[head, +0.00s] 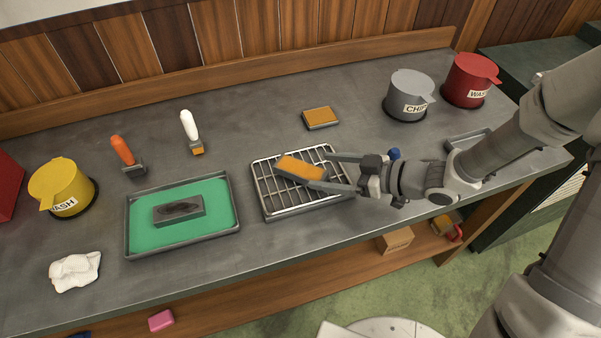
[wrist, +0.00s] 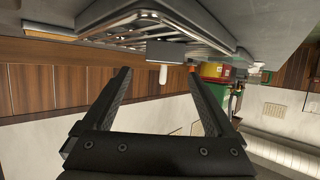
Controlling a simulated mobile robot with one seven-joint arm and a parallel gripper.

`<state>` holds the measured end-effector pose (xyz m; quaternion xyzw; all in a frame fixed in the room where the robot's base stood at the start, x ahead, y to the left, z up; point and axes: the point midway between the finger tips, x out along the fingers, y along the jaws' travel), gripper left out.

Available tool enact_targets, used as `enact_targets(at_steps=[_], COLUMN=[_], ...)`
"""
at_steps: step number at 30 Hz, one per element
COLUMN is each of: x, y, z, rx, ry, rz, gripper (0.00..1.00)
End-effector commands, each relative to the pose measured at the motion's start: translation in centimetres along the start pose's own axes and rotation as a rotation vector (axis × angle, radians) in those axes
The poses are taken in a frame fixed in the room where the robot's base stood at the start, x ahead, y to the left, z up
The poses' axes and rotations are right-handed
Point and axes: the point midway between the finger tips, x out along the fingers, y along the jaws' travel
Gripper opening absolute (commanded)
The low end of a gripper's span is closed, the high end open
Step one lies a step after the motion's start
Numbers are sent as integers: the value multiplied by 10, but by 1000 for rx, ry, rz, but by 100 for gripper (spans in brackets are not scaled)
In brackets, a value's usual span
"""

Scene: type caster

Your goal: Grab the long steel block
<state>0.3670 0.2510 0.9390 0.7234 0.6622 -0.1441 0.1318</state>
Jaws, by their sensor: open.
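A grey block with an orange top face (head: 299,167) lies on the wire rack (head: 268,204). My gripper (head: 322,171) is open and reaches in from the right, with its fingertips at the block's right end. In the wrist view the two fingers (wrist: 158,72) are apart with nothing between them, and a grey block side (wrist: 168,52) shows just beyond the tips. Another grey block with a dark, stained top (head: 180,209) lies in the green-lined tray (head: 128,239). I cannot tell for certain which of them is the long steel block.
Another orange-topped block (head: 320,117) lies behind the rack. A grey cup (head: 409,95) and a red cup (head: 471,80) stand at the back right. White-handled (head: 189,127) and orange-handled (head: 122,150) tools, a yellow cup (head: 62,188) and a white cloth (head: 75,270) are left.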

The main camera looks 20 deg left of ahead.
Motion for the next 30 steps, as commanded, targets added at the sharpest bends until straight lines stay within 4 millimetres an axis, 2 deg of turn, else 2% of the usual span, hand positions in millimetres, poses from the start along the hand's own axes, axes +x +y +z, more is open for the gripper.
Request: enact_targets(at_steps=[1, 8, 16, 26, 30], x=[8, 23, 61, 68, 67], y=[0, -1, -4, -3, -3], z=[1, 1, 1, 0, 0], rx=[0, -1, -1, 1, 1], ry=[1, 0, 1, 0, 0], rz=[-2, -1, -1, 1, 1], gripper=[91, 91, 91, 91, 66])
